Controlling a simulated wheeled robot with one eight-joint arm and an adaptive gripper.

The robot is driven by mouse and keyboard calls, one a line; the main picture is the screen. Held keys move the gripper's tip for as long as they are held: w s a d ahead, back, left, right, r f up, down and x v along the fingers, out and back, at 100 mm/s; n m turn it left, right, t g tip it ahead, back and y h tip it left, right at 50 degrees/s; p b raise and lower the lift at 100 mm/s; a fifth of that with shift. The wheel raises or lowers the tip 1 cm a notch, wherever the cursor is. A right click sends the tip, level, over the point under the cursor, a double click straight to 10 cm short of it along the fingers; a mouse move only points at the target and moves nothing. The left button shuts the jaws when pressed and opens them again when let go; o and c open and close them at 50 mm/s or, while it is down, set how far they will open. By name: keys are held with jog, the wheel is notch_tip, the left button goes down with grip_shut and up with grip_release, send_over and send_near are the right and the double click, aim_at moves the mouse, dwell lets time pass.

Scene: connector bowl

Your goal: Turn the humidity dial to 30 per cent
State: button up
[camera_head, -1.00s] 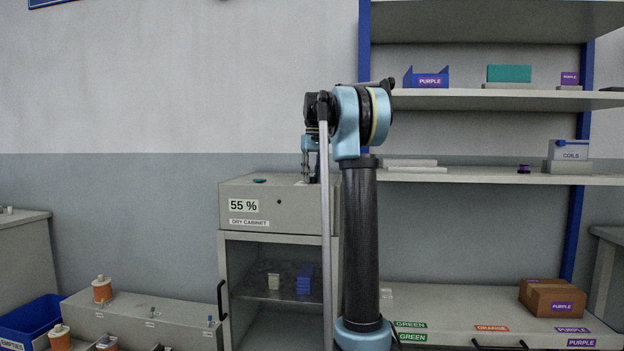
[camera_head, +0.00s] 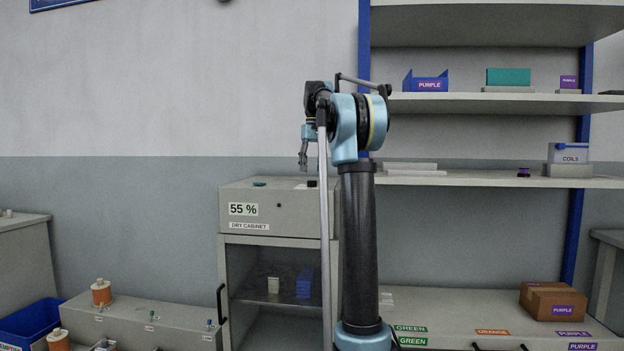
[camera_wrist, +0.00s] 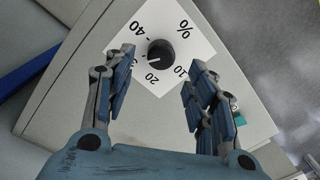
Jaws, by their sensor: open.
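The humidity dial (camera_wrist: 160,55) is a round black knob on a white scale card (camera_wrist: 185,30) on the dry cabinet's top. In the wrist view, 40, 20, 10 and a % sign are readable; a number between 40 and 20 is partly hidden by the left finger. A pale mark on the knob seems to point towards that number. My gripper (camera_wrist: 158,75) is open, its fingers apart on either side of the view, with nothing between them. In the head view my gripper (camera_head: 303,160) is above the dry cabinet (camera_head: 290,212), clear of the small black dial (camera_head: 311,183).
The cabinet's display (camera_head: 243,209) reads 55 %. A small teal item (camera_head: 259,184) lies on the cabinet top. A shelf unit (camera_head: 480,178) with boxes stands at the right. A low grey bench (camera_head: 150,320) with orange spools is at the lower left.

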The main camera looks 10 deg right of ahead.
notch_tip(320, 180, up, 7)
jog(key=shift+d, duration=0.15)
jog(key=shift+f, duration=0.1)
dwell(0.5)
jog(key=s+f+m+t, duration=0.1)
jog(key=s+f, duration=2.1)
jog(key=f, duration=0.2)
jog(key=s+f+m+t, duration=0.1)
jog(key=s+f, duration=2.1)
jog(key=f, duration=0.3)
jog(key=shift+s+m, duration=0.3)
jog(key=shift+m, duration=0.1)
